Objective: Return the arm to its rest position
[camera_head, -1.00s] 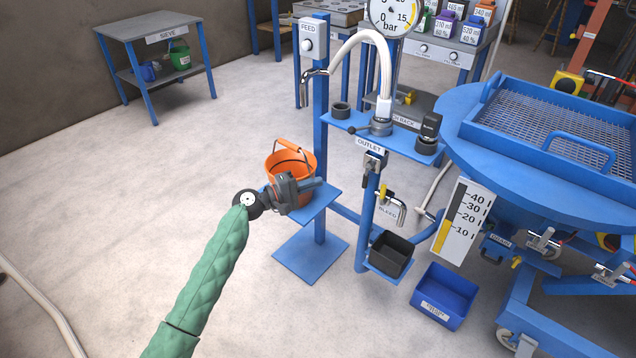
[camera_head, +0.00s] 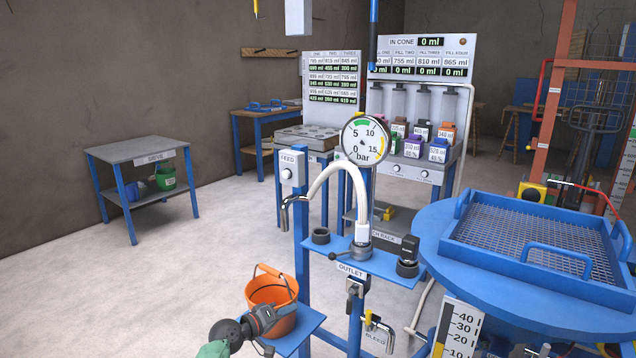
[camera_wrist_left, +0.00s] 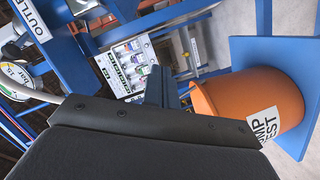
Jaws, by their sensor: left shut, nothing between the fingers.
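My left gripper (camera_head: 266,319) is low in the head view, at the end of my green-sleeved arm. It is in front of the orange bucket (camera_head: 272,288), overlapping its lower part in the picture; I cannot tell whether they touch. In the left wrist view the closed fingers (camera_wrist_left: 163,88) have nothing between them, and the bucket (camera_wrist_left: 240,103) with a partly hidden label stands just to their right. The bucket sits on a small blue shelf (camera_head: 312,322). My right gripper is not in view.
Right of the bucket stand the outlet valve (camera_head: 354,286) and a curved white hose (camera_head: 325,180) on blue posts. A large blue round vessel (camera_head: 450,255) with a mesh tray fills the right. The floor at left is open up to the sieve table (camera_head: 130,150).

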